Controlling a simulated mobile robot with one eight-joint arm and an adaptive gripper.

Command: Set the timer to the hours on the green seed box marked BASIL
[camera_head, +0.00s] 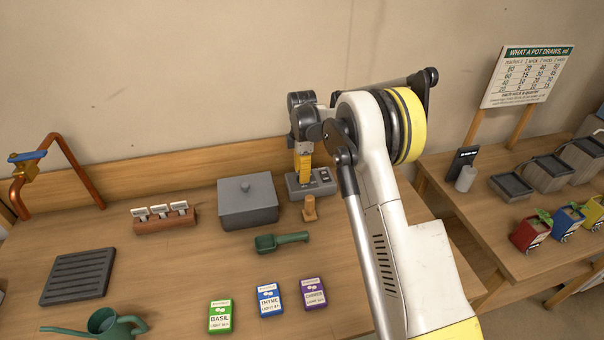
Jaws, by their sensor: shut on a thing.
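The green seed box marked BASIL (220,317) stands at the front of the wooden bench. Its lower label starts with LIGHT; the number after it is too small to read surely. The grey timer (321,187) sits at the back of the bench, with small dark panels on its right part. My gripper (303,175) reaches down from above onto the timer's left part. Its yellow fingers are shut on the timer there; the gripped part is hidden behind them. The timer's setting cannot be read.
A blue THYME box (269,301) and a purple box (313,294) stand beside BASIL. A wooden peg-like piece (310,209) stands just in front of the timer. A grey lidded box (247,203) is left of it. A green scoop (281,242) lies in front.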

